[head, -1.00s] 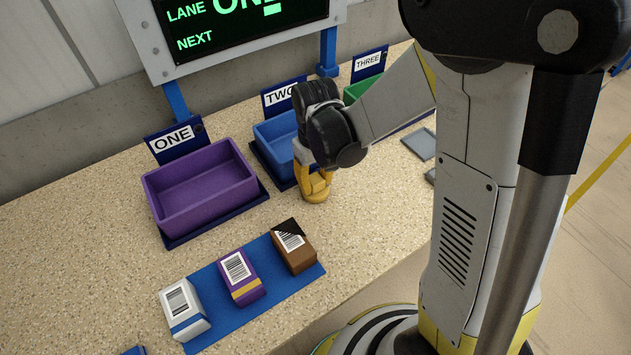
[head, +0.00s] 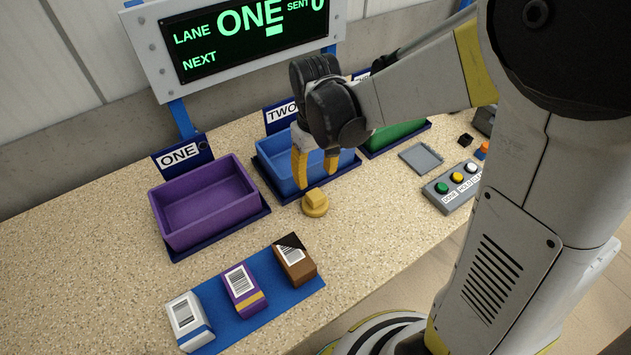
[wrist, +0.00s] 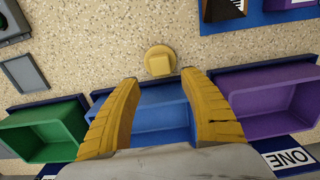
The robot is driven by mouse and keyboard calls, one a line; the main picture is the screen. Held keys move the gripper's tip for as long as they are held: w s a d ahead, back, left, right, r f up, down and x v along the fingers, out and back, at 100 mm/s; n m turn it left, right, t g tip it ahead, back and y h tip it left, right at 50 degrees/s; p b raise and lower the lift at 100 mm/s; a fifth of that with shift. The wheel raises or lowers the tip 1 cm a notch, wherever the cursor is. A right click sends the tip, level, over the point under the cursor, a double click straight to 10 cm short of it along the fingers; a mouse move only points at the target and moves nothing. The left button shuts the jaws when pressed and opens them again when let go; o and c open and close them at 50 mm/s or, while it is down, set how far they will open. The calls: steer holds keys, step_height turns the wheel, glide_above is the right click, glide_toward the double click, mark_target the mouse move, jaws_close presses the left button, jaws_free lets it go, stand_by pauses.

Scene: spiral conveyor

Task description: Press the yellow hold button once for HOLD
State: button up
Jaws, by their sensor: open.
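The yellow hold button (head: 457,177) sits in the middle of a grey button box (head: 440,197) at the right of the table in the head view, between a green button (head: 442,188) and a white button (head: 471,167). The label below it reads HOLD. My gripper (head: 316,177) is open and empty, well to the left of the box, with its yellow fingers pointing down above a round yellow knob (head: 316,204). In the wrist view the knob (wrist: 160,60) lies just beyond the open fingertips (wrist: 158,84). The hold button is not visible there.
Purple (head: 205,205), blue (head: 275,160) and green (head: 400,135) bins stand along the back. Three barcoded packages lie on a blue mat (head: 262,315) at the front. A flat grey tray (head: 421,158) lies left of the button box. The screen (head: 250,35) shows LANE ONE.

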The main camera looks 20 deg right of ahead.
steer(key=s+d+r+m+t, duration=0.1)
steer(key=s+d+r+t, duration=0.1)
steer(key=s+r, duration=0.3)
steer(key=s+d+r+m+t, duration=0.2)
steer(key=s+r+t, duration=0.3)
steer(key=r, duration=0.3)
steer(key=shift+s+d+m, duration=0.3)
steer(key=shift+s+d, duration=0.05)
steer(key=shift+d, duration=0.5)
jaws_close()
